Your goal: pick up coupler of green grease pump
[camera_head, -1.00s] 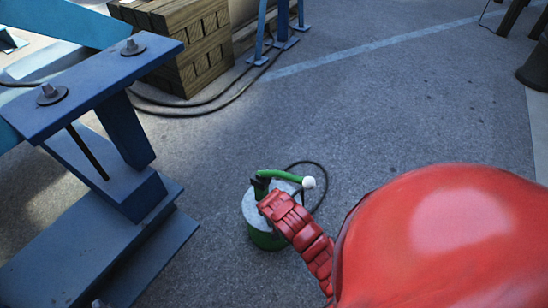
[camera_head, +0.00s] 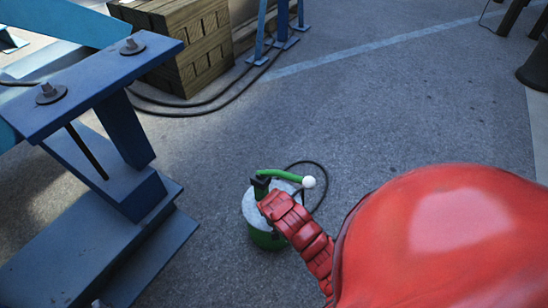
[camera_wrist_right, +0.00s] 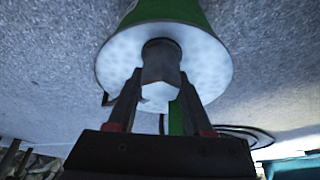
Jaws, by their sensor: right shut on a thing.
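The green grease pump (camera_head: 266,239) stands upright on the floor, a green can with a pale grey lid, at lower centre of the head view. Its green lever (camera_head: 280,175) ends in a white ball (camera_head: 309,182). In the right wrist view the can (camera_wrist_right: 160,11) and its lid fill the top. A grey hex-sided piece, which looks like the coupler (camera_wrist_right: 160,72), sits between the fingers of my right gripper (camera_wrist_right: 158,98), shut on it over the lid. In the head view my red right arm hides part of the lid. My left gripper is out of view.
A black hose (camera_head: 321,180) loops on the floor behind the pump. A blue steel stand (camera_head: 105,225) is at the left, and stacked timber (camera_head: 195,45) stands at the back. The grey floor (camera_head: 410,110) right of the pump is open.

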